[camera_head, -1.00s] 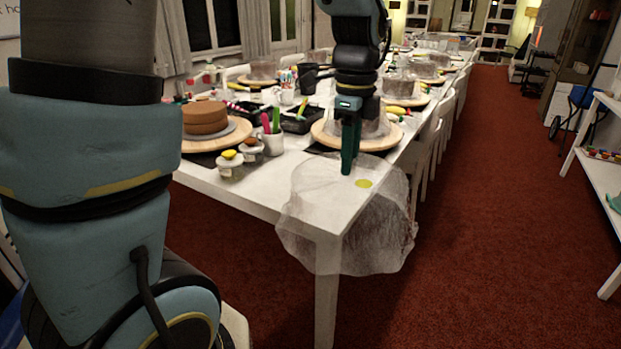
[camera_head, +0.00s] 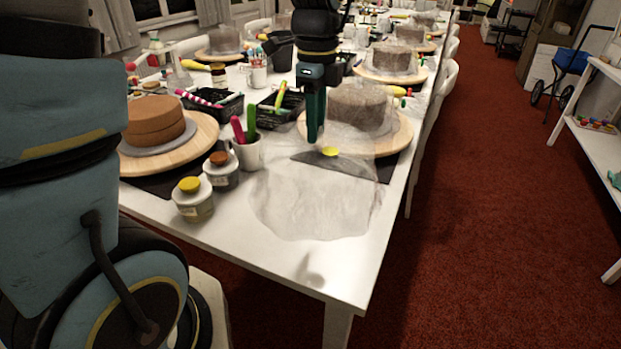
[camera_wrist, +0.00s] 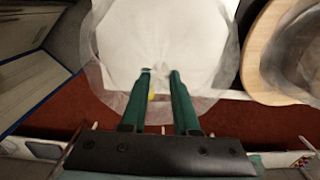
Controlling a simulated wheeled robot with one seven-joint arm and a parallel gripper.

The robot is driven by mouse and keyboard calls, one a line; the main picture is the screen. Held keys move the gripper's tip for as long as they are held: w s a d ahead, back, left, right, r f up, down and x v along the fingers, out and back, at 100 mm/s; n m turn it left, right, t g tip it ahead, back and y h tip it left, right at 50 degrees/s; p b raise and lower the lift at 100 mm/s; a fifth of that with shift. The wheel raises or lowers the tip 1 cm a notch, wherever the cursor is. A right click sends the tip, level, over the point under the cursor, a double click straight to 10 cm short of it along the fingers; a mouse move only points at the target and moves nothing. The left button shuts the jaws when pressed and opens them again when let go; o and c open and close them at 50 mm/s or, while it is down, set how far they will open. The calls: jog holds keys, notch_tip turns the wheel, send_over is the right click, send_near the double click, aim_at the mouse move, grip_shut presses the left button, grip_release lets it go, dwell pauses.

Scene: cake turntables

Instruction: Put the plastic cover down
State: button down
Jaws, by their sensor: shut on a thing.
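The plastic cover (camera_head: 310,208) is clear, round and see-through, with a small yellow spot near its top. My gripper (camera_head: 316,140) is shut on it from above, pointing down. The cover is over the front end of the white table (camera_head: 290,265), in front of a brown cake on a wooden turntable (camera_head: 392,138). I cannot tell whether its rim touches the table. In the wrist view the cover (camera_wrist: 205,60) spreads around and beyond the fingers of my gripper (camera_wrist: 160,76), with the yellow spot between them.
Two small jars (camera_head: 193,198) and a cup of coloured tools (camera_head: 248,152) stand left of the cover. A second turntable (camera_head: 204,130) with a bare brown cake is farther left. Black trays stand behind. The table's front corner is bare; red carpet lies to the right.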

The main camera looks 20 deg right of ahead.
aim_at(315, 160)
notch_tip(315, 160, down, 8)
jog(key=shift+r+p, duration=0.1)
jog(key=shift+p, duration=0.25)
jog(key=c, duration=0.7)
grip_release()
jog(key=shift+o, duration=0.2)
